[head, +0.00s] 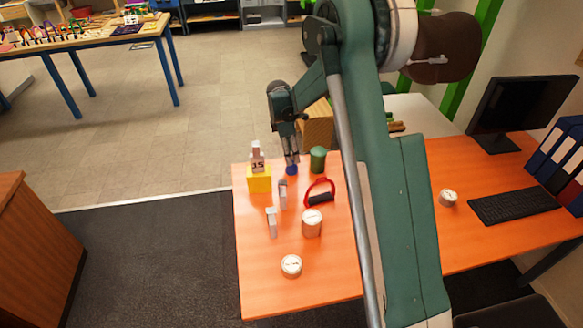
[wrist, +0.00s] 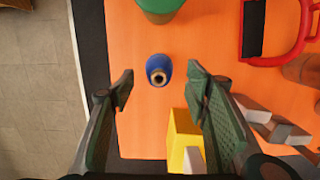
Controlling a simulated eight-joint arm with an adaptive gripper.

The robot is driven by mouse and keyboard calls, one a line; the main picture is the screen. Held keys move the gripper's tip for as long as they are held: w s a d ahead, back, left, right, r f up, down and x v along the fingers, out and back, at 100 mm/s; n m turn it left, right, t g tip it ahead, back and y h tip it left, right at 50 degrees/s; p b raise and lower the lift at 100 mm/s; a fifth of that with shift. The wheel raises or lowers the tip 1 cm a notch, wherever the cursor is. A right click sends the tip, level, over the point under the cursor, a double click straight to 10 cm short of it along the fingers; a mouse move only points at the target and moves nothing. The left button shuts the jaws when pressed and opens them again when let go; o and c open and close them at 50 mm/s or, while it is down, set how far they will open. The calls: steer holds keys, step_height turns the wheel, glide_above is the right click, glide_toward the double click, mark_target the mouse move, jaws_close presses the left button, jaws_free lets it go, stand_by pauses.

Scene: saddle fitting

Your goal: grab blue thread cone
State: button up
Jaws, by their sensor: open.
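The blue thread cone (wrist: 159,68) stands upright on the orange table, its tip towards the camera in the wrist view. In the head view the cone (head: 292,170) shows as a small blue patch near the table's far edge, partly hidden by my gripper. My gripper (head: 290,157) points down over it. In the wrist view my gripper (wrist: 160,88) is open and empty, with one finger to each side. The cone appears a little ahead of the line between the fingertips, apart from both.
A green canister (head: 318,160), a red-handled tool (head: 319,194) and a yellow block (head: 259,180) stand close by. Pale upright pieces (head: 272,222) and tins (head: 312,224) are nearer the front. The orange table (head: 262,285) has free room at its front left.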

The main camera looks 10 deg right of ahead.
mark_target(293, 166)
steer(key=shift+w+f, duration=0.1)
steer(key=shift+f, duration=0.05)
steer(key=shift+d+f, duration=0.15)
steer(key=shift+f, duration=1.1)
steer(key=shift+d+f+b, duration=0.25)
steer(key=shift+f+b, duration=0.1)
steer(key=shift+f, duration=0.95)
steer(key=shift+d+f+b, duration=0.2)
steer(key=shift+f+b, duration=0.1)
steer(key=shift+f, duration=1)
steer(key=c, duration=0.9)
